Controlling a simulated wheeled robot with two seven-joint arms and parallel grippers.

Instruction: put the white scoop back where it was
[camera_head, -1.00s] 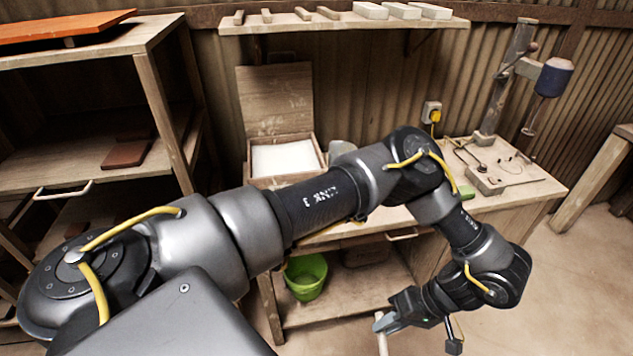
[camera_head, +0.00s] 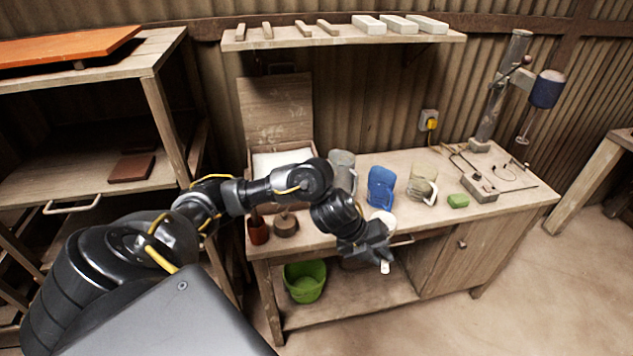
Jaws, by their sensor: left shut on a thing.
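My left gripper (camera_head: 384,256) is in front of the workbench, over its front edge in the picture, pointing down and to the right. It is shut on the white scoop (camera_head: 385,267), of which a small pale end shows at the fingertips. A white rounded shape (camera_head: 385,218) shows just behind the gripper at the bench's front edge; I cannot tell whether it is the scoop's other end or a separate thing. My right gripper is out of view.
On the workbench (camera_head: 460,222) stand a blue jug (camera_head: 381,187), a clear jug (camera_head: 422,185), a grey jug (camera_head: 341,168), a green block (camera_head: 458,201) and a reddish pot (camera_head: 258,231). An open wooden box (camera_head: 275,110) holds white material. A green bucket (camera_head: 305,281) sits below.

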